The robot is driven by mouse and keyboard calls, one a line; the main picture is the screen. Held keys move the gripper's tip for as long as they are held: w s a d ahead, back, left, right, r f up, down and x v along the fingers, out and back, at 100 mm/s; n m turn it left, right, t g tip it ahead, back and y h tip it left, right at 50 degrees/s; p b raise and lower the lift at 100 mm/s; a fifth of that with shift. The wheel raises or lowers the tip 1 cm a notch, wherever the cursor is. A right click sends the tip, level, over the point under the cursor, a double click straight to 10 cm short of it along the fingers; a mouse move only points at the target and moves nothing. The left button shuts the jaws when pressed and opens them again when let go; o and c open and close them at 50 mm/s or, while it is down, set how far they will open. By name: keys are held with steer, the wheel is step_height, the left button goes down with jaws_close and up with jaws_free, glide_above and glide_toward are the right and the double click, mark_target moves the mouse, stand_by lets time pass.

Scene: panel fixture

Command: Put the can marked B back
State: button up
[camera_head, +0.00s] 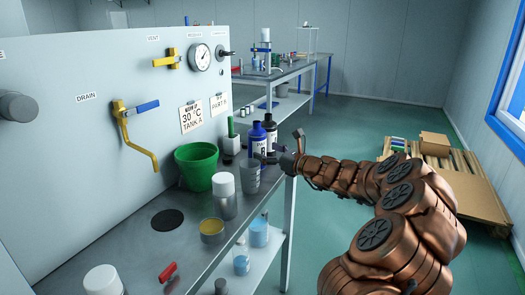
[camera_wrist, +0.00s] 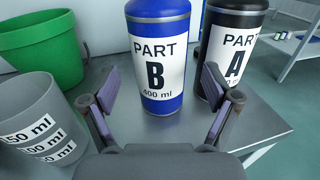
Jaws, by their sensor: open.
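The can marked B (camera_wrist: 157,60) is blue with a white "PART B 400 ml" label. It stands upright on the grey bench; it also shows in the head view (camera_head: 257,138). My gripper (camera_wrist: 161,98) is open and empty, its two fingers spread in front of the can, one toward each side. In the head view my gripper (camera_head: 281,153) is at the right edge of the bench, by the cans. A black can marked A (camera_wrist: 233,45) stands close to the right of the blue can, near my right finger.
A grey measuring cup (camera_wrist: 38,115) stands left of my gripper, with a green bucket (camera_wrist: 40,50) behind it. A white-capped jar (camera_head: 224,195), a yellowish tin (camera_head: 212,230) and a dark round patch (camera_head: 167,220) are nearer on the bench (camera_head: 135,245).

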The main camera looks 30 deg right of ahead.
steer(key=v, duration=0.9)
steer(key=shift+s+p, duration=0.35)
steer(key=shift+p, duration=0.1)
steer(key=shift+d, duration=0.1)
